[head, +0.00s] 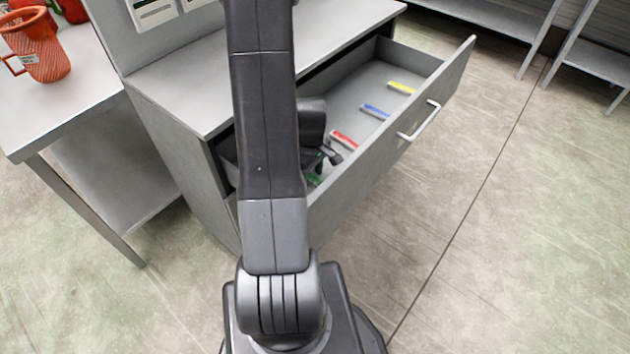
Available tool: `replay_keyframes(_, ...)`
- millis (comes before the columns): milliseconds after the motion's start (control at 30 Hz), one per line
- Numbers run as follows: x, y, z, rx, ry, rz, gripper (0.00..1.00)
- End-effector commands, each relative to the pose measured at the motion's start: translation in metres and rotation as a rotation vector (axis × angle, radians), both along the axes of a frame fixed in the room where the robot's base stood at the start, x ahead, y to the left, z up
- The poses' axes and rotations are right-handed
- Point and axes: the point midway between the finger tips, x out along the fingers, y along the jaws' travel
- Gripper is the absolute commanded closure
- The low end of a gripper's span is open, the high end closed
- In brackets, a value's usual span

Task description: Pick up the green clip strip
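The green clip strip (315,180) lies in the near end of an open grey drawer (352,83). Only a small part of it shows, as my arm and gripper hide the rest. My gripper (322,170) is down inside the drawer, at or just above the green strip. The fingers are small and partly hidden, so I cannot tell whether they are open or touch the strip.
Red (344,140), blue (376,111) and yellow (401,88) strips lie farther along the drawer. The drawer's front panel (400,125) with its handle (420,120) stands close on the right. The cabinet top (190,90) is on the left. The floor at right is clear.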

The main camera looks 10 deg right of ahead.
Motion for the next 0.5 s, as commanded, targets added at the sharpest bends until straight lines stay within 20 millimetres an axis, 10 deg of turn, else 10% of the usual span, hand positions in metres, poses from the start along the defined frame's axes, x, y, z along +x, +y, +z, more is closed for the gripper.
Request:
replay_keyframes(233, 0.0001, -0.0001, 0.0001, 0.0, 0.0, 0.0, 1.0)
replay_keyframes(500, 0.0003, 0.0, 0.0022, 0.0, -0.001, 0.0, 1.0)
